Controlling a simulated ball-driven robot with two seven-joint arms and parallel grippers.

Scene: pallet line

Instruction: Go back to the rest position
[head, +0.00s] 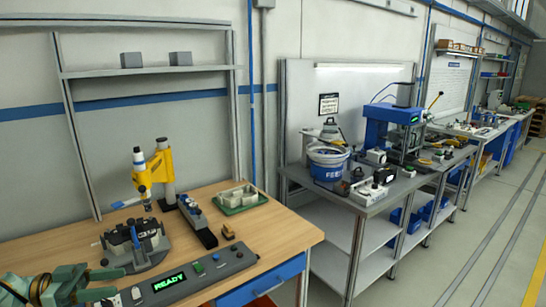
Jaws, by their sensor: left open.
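My left gripper (106,283) is at the lower left, over the near left part of the wooden workbench (285,240). Its green fingers are open, one above the other in the picture, and I see nothing held between them. It is just in front of a round grey fixture (135,253) with a dark part on it, and left of a control panel (187,279) with a green READY display. Whether the fingers touch either one I cannot tell. My right gripper is not in view.
A yellow press (163,172) stands behind the fixture. A green tray (240,198), a narrow dark rack (197,221) and a small yellow-brown block (228,232) are on the bench. A grey bench (300,178) with a blue bucket (327,165) stands beyond. The floor at right is clear.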

